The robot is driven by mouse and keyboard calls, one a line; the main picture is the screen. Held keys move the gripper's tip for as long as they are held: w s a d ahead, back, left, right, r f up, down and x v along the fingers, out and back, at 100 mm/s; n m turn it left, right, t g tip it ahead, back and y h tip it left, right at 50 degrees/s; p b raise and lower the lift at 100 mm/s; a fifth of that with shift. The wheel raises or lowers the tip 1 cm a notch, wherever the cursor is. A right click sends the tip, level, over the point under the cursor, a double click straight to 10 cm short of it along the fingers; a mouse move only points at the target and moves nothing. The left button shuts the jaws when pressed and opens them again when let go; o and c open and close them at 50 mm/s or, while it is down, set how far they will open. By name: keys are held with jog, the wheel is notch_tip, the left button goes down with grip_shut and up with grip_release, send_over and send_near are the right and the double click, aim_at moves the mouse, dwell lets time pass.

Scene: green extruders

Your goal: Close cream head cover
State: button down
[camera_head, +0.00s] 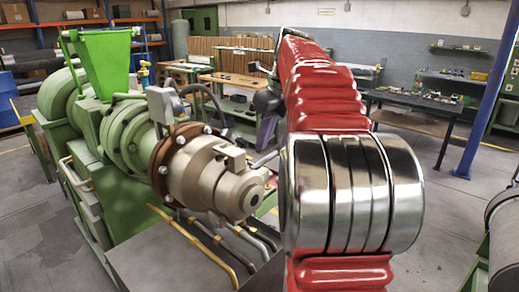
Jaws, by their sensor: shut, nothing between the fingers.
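The cream extruder head (215,178) sticks out from a brown flange on the green extruder (125,135). Its rounded front end, the cover (240,188), faces right toward my arm. The cover appears to sit in line with the head, but my arm hides its right side and I cannot tell whether it is fully closed. A thin grey rod (264,160) shows beside the cover. My gripper (267,133) shows only in part, dark and grey, left of my red arm and above and behind the cover. It is shut and empty, apart from the cover as far as I see.
A green hopper (104,62) stands on the extruder. Yellow and grey pipes (205,248) run below the head. Workbenches (415,105) stand behind on the right, and a blue post (486,95) rises at the right.

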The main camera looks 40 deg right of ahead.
jog(key=v, duration=0.5)
jog(key=shift+w+r, duration=0.1)
jog(key=shift+r, duration=0.3)
notch_tip(320, 180, down, 5)
jog(key=d+n, duration=0.2)
jog(key=n, duration=0.7)
jog(key=s+a+f+n+h, duration=0.1)
jog(key=s+a+f+n, duration=0.1)
jog(key=a+f+n, duration=0.6)
jog(key=s+a+f+n, duration=0.3)
jog(key=s+a+n, duration=0.2)
jog(key=a, duration=0.3)
jog(key=s+a+f+n+t, duration=0.1)
jog(key=s+a+f+n, duration=0.2)
jog(key=a, duration=0.6)
jog(key=s+a+f+n, duration=0.3)
jog(key=s+a+n, duration=0.4)
jog(key=a+n, duration=0.1)
jog(key=shift+a+f+n+t, duration=0.2)
jog(key=shift+a+n+t, duration=0.2)
jog(key=shift+n, duration=0.2)
